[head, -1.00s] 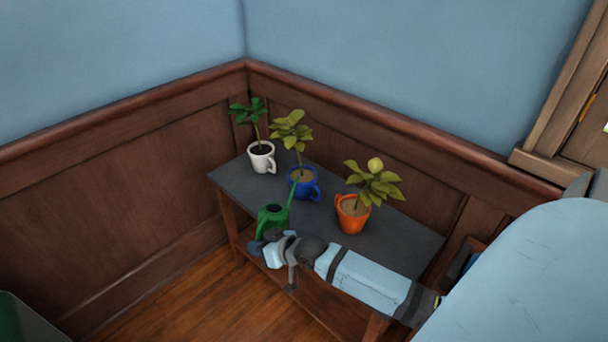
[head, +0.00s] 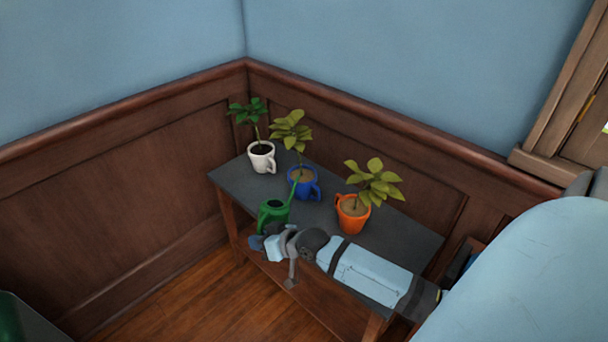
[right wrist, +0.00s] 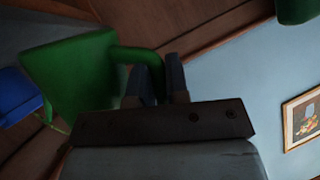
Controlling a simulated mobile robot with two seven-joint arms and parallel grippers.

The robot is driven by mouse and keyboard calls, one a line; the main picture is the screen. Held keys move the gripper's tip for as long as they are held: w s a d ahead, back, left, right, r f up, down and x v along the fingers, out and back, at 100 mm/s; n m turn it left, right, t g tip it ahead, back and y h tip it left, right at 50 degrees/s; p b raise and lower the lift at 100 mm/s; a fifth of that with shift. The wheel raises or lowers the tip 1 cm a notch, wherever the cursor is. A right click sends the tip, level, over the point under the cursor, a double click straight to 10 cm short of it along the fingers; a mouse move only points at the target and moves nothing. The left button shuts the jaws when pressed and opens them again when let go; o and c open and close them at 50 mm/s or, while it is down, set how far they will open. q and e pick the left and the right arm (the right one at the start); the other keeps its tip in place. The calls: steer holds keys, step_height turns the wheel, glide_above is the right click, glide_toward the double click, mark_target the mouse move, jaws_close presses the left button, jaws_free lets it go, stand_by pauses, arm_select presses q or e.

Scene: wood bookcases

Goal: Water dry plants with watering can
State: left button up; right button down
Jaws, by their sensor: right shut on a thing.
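A green watering can (head: 273,212) is held at the near edge of a dark-topped table. Its spout points up and right, its tip at the blue pot (head: 303,186) as seen from the head. My right gripper (head: 262,240) is shut on the can's handle; its fingers (right wrist: 157,83) close on the green handle (right wrist: 138,56) in the right wrist view. The blue pot's plant has yellowish leaves and pale soil. The orange pot (head: 352,222), right of it, looks the same. The white pot (head: 261,163) at the back left has dark soil and deep green leaves. My left gripper is not visible.
The table (head: 405,232) stands in a corner against brown wood panelling (head: 140,200). My right forearm lies across its near side. A green object (head: 9,320) is partly visible at the lower left. The wooden floor (head: 215,300) in front is clear.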

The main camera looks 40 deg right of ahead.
mark_target(261, 227)
steer(key=shift+w+d+r+m+y, duration=0.15)
steer(key=shift+d+r, duration=0.1)
steer(key=shift+r, duration=0.3)
steer(key=shift+w+d+r+m+y, duration=0.1)
steer(key=shift+d+r, duration=0.1)
steer(key=shift+r, duration=0.4)
steer(key=shift+w+d+r+m+y, duration=0.15)
steer(key=shift+d+r, duration=0.1)
steer(key=shift+r, duration=0.3)
stand_by(1.9)
steer(key=shift+s+a+f+n+h, duration=0.75)
steer(key=shift+a+f+n+h, duration=0.6)
steer(key=shift+f, duration=2.9)
steer(key=shift+n+t+y, duration=0.25)
steer(key=shift+t, duration=0.35)
steer(key=r+p, duration=0.4)
steer(key=p, duration=0.1)
steer(key=shift+a+r, duration=0.3)
steer(key=shift+r, duration=0.05)
